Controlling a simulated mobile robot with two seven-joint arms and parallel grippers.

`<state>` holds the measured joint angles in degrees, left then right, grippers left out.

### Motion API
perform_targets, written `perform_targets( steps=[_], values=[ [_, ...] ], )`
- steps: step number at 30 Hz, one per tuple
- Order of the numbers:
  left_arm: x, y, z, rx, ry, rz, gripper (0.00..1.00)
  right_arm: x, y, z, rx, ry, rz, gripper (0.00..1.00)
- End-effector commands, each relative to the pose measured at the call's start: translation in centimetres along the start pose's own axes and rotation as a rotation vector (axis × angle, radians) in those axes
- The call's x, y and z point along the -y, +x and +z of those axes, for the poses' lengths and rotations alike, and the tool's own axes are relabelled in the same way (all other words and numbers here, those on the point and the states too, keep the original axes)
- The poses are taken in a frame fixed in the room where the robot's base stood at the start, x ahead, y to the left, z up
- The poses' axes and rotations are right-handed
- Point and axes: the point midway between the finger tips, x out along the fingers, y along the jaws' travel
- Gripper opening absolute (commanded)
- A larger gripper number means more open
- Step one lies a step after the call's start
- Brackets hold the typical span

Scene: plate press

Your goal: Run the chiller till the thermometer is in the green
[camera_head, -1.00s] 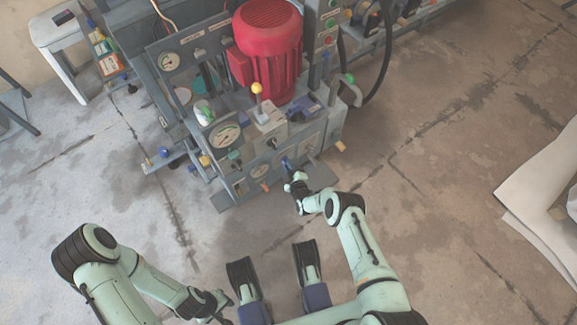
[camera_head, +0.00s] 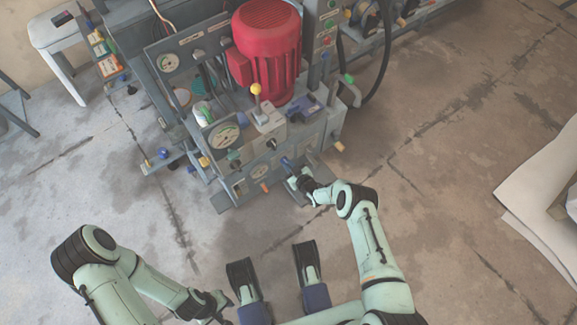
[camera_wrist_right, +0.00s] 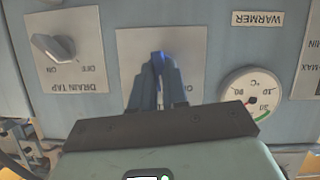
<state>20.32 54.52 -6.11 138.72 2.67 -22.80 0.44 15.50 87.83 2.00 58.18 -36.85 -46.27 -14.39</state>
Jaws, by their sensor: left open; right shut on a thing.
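My right gripper (camera_head: 292,172) is at the front panel of the press. In the right wrist view its fingers (camera_wrist_right: 160,82) are shut on a blue knob (camera_wrist_right: 158,60), mostly hidden between them. The knob sits on a pale plate whose label is largely covered by the fingers. A round thermometer (camera_wrist_right: 252,94) marked °C is just right of the fingers in that view, upside down. It has a red hub and a green band at its lower edge; I cannot read the needle surely. My left gripper (camera_head: 222,304) is open and empty, low at the left, far from the panel.
A drain tap knob (camera_wrist_right: 54,48) is left of the fingers in the wrist view, and a WARMER label (camera_wrist_right: 257,19) is upper right. A red motor (camera_head: 268,45) and yellow-topped lever (camera_head: 256,90) stand above the panel. The floor in front is clear.

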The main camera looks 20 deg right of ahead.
Motion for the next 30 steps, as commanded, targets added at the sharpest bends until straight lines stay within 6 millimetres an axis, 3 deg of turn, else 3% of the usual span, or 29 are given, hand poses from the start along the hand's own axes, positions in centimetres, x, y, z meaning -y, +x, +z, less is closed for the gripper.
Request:
perform_targets(
  steps=[21,30],
  values=[
    [0.00,0.00,0.01,0.000,0.000,0.000,0.43,-0.57,0.06,0.29,-0.001,0.611,-0.257,0.00],
    [0.00,0.00,0.01,0.000,0.000,0.000,0.43,-0.59,0.10,0.38,-0.001,0.784,-0.328,0.00]
  ],
)
